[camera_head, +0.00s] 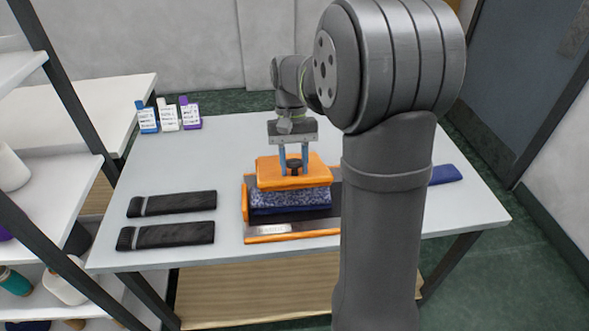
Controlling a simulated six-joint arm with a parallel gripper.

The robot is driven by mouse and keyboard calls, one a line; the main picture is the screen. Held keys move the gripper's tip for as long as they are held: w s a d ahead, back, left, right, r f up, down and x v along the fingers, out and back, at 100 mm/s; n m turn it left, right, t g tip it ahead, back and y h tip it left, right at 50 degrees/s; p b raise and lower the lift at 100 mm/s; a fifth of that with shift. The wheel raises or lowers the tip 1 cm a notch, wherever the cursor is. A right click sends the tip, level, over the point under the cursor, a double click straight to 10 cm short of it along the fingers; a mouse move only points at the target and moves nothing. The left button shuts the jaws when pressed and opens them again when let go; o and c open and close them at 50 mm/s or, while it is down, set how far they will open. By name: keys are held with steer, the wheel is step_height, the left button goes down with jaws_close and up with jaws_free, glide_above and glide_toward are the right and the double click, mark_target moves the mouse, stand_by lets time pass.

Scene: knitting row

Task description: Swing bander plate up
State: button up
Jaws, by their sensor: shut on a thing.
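The bander is an orange device near the middle of the grey table. Its orange plate (270,178) lies on top, over a folded speckled blue knit (285,200). The bander's orange base (290,237) shows at the front with a small light label strip. A dark knob (294,167) stands on the plate. My gripper (294,161) points down from above, its blue fingers closed on the knob. The right part of the bander is hidden behind my arm.
Two black folded bands (172,203) and (166,236) lie left of the bander. Several labelled bottles (167,115) stand at the back left. A dark blue item (445,175) lies at the right, partly hidden by my arm. Shelving (60,165) stands close on the left.

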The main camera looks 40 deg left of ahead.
steer(key=shift+w+a+r, duration=0.25)
steer(key=shift+r, duration=0.2)
steer(key=shift+w+a+r+g+h, duration=0.35)
steer(key=shift+w+a+r, duration=0.1)
steer(key=shift+r, duration=0.15)
steer(key=shift+w+a+r+g+h, duration=0.35)
steer(key=shift+w+a+r, duration=0.1)
steer(key=shift+r, duration=0.1)
steer(key=shift+w+a+r, duration=0.9)
steer(key=shift+w+a, duration=0.05)
steer(key=shift+a, duration=0.05)
